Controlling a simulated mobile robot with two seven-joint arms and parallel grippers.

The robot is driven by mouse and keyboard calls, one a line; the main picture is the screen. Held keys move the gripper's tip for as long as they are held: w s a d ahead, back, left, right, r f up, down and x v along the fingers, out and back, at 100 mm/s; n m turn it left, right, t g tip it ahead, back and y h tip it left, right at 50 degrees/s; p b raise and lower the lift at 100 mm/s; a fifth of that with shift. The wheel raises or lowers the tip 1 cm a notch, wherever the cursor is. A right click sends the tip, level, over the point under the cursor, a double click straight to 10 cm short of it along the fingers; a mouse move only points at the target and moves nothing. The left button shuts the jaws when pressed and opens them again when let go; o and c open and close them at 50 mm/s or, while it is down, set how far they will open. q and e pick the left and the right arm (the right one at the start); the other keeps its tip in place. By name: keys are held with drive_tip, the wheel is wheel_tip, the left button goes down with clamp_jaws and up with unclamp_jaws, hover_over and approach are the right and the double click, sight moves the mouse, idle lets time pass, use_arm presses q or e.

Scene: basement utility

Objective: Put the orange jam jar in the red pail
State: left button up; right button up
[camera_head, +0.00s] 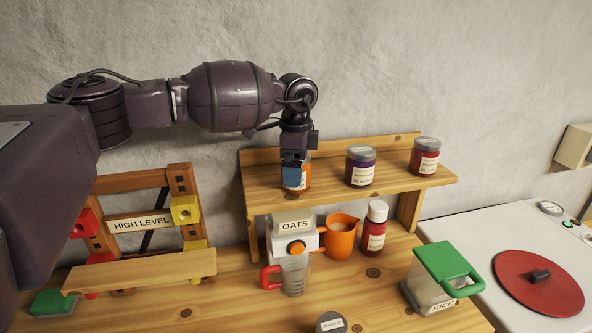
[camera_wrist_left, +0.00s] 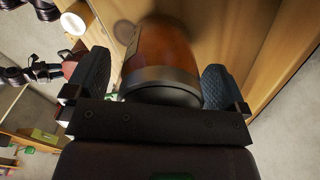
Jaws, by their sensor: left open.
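The orange jam jar (camera_head: 304,173) stands on the raised wooden shelf, at its left end. Its upper part is hidden behind my left gripper (camera_head: 292,165) in the head view. In the left wrist view the jar's orange body (camera_wrist_left: 160,50) and grey lid lie between the two dark fingers of my left gripper (camera_wrist_left: 155,82). I cannot make out a red pail in either view. My right gripper is not in view.
On the same shelf (camera_head: 330,191) stand a purple jar (camera_head: 360,168) and a red jar (camera_head: 425,158). Below are an oats container (camera_head: 293,226), an orange jug (camera_head: 341,238), a red bottle (camera_head: 374,230), a clear measuring cup (camera_head: 295,277) and a green-lidded rice container (camera_head: 440,283).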

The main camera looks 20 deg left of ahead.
use_arm(q)
drive_tip(key=shift+r, duration=0.1)
drive_tip(key=c, duration=1.4)
